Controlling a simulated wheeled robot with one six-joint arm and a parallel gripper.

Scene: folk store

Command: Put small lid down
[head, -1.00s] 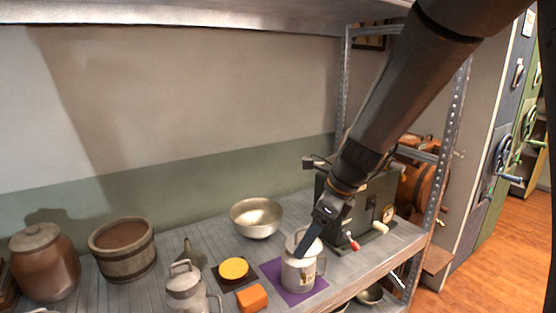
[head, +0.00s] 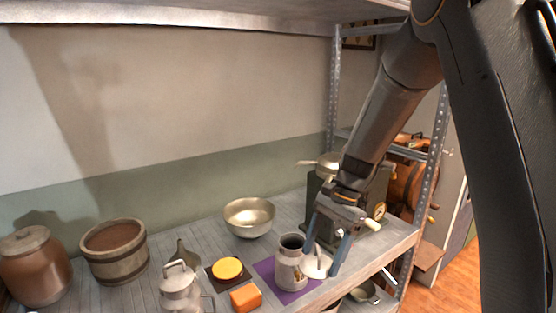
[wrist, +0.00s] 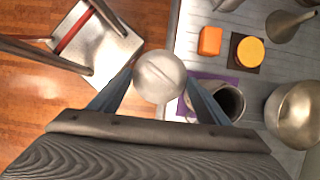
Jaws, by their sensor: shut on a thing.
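The small lid (head: 317,266) is a round grey metal disc with a handle. My gripper (head: 325,258) is shut on it and holds it just right of the small can, near the shelf's front edge. In the wrist view the lid (wrist: 160,76) shows between the two fingers, partly over the floor beyond the shelf edge. The small can (head: 290,264) stands upright and open on a purple mat (head: 266,268). Its dark opening (wrist: 230,102) also shows in the wrist view. Whether the lid touches anything below is hard to tell.
An orange block (head: 246,297), a yellow round piece (head: 228,268) on a dark mat, a lidded can (head: 180,288) and a funnel (head: 184,254) stand left. A metal bowl (head: 249,218) is behind.

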